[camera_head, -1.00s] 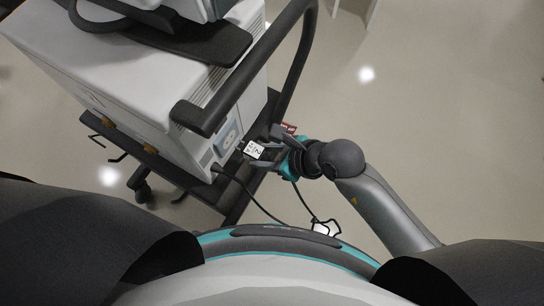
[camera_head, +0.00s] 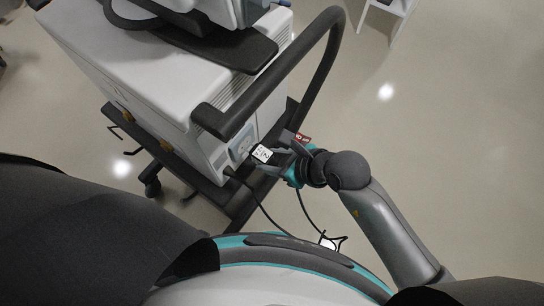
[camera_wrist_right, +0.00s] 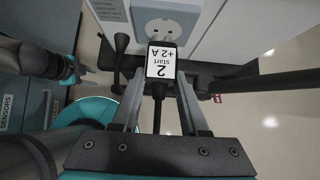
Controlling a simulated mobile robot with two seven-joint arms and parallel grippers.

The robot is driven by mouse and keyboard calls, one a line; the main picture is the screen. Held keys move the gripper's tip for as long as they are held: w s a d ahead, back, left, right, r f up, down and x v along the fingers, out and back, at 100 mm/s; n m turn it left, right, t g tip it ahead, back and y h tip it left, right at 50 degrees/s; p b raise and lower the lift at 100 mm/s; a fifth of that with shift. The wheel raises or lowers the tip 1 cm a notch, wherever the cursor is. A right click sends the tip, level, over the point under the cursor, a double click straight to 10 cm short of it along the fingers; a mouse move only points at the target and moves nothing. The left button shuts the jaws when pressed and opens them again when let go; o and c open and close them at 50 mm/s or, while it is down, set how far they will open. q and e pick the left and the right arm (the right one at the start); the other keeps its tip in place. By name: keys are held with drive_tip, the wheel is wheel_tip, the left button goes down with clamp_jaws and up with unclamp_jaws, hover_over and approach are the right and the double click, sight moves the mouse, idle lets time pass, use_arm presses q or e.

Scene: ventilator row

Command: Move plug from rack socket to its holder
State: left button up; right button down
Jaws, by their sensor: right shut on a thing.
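The black plug (camera_head: 262,154) has a white label, which reads "2 start +2 A" in the right wrist view (camera_wrist_right: 161,64). My right gripper (camera_head: 272,158) is shut on the plug, with one finger on each side of it. The pale blue rack socket (camera_head: 241,143) is on the lower side of the white cabinet. In the right wrist view, the socket (camera_wrist_right: 167,22) is directly beyond the plug. A cable runs back from the plug under my gripper. I cannot identify the holder.
The white ventilator cabinet (camera_head: 150,70) stands on a dark wheeled cart. Its thick black handle (camera_head: 270,78) arches above my right gripper. A red tag (camera_head: 302,138) sits beside the gripper. A dark cable (camera_head: 262,203) hangs near my base.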

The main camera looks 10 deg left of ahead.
drive_tip(key=shift+w+a, duration=0.25)
drive_tip(key=shift+a, duration=0.35)
drive_tip(key=shift+w+a, duration=0.25)
drive_tip(key=shift+a, duration=0.3)
idle(1.0)
drive_tip(key=shift+c, duration=1.7)
unclamp_jaws()
drive_tip(key=shift+s+d, duration=0.1)
drive_tip(key=shift+d, duration=0.05)
